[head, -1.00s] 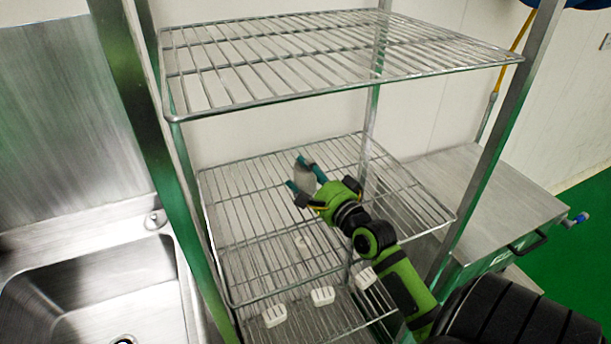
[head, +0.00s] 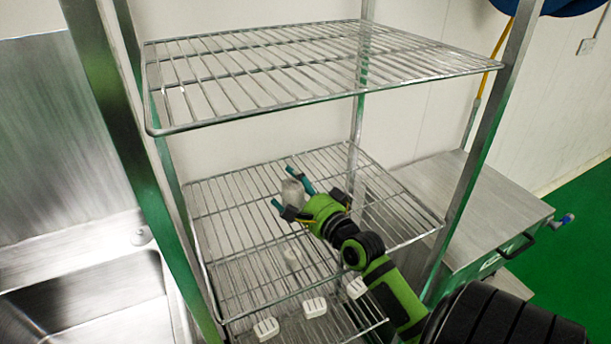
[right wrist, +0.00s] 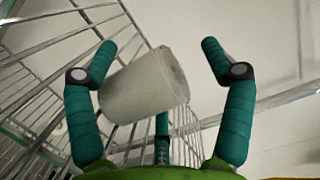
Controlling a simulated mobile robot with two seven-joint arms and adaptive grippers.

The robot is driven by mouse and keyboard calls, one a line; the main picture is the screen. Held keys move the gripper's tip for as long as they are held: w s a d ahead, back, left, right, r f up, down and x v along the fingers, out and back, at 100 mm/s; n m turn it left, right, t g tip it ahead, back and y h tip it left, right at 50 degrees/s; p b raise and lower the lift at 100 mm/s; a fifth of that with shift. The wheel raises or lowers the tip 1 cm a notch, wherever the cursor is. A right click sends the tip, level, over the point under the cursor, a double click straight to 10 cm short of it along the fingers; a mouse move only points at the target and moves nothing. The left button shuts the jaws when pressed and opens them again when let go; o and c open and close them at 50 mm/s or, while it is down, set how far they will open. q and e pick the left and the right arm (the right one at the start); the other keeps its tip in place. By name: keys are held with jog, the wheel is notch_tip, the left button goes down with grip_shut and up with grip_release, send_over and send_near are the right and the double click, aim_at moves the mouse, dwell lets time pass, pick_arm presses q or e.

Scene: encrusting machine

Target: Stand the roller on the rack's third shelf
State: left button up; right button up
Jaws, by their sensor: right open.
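The roller (head: 293,192), a pale grey-white cylinder, is at the rack's wire shelf (head: 229,230), the middle one in the head view, and looks roughly upright there. My right gripper (head: 282,186) is open, with its teal fingers on either side of the roller. In the right wrist view, the roller (right wrist: 145,88) lies between the spread fingers of the gripper (right wrist: 158,47). It is close to the left finger, with a clear gap to the right finger. Whether its base rests fully on the wires is hard to tell. My left gripper is not in view.
Another wire shelf (head: 300,75) spans above my right arm. Small white pieces (head: 315,307) lie on the shelf below. Metal posts (head: 470,150) frame the rack. A sink (head: 90,300) stands left and a steel-topped unit (head: 465,205) right. The middle shelf around the roller is free.

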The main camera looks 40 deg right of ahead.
jog(key=s+b, duration=0.1)
jog(key=s, duration=0.2)
jog(key=s+b, duration=0.1)
jog(key=s, duration=0.3)
jog(key=s+a+b, duration=0.1)
jog(key=s, duration=0.2)
jog(key=shift+s+r, duration=0.3)
jog(key=shift+s, duration=0.7)
dwell(0.7)
